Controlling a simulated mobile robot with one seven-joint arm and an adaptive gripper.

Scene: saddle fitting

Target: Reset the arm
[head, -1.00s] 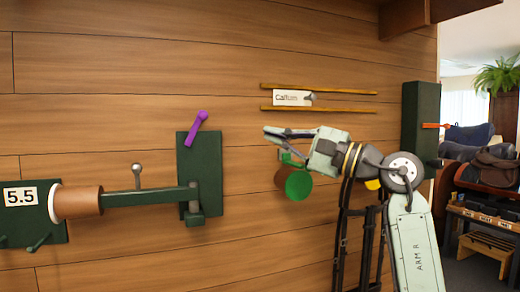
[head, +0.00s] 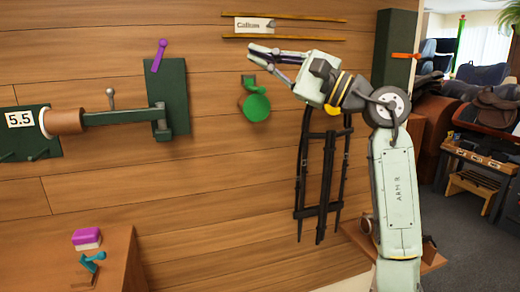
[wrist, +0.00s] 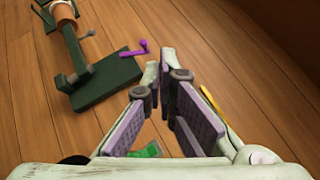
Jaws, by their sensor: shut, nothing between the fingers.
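My arm (head: 398,190) rises at the right of the head view and bends left at its elbow. My gripper (head: 250,50) points left, in front of the plank wall, just below the name card and above the green round peg (head: 256,107). In the wrist view my gripper (wrist: 160,68) has its fingertips together with nothing between them. The fingers look clear of the wall and of the fittings. A bit of green shows low between the fingers in the wrist view.
A green bracket (head: 166,100) with a purple lever (head: 159,55) is on the wall at left, with a brown cylinder (head: 65,121) by a "5.5" card. Black straps (head: 320,180) hang below my wrist. A wooden cabinet (head: 100,255) stands lower left. Saddles (head: 495,110) are at right.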

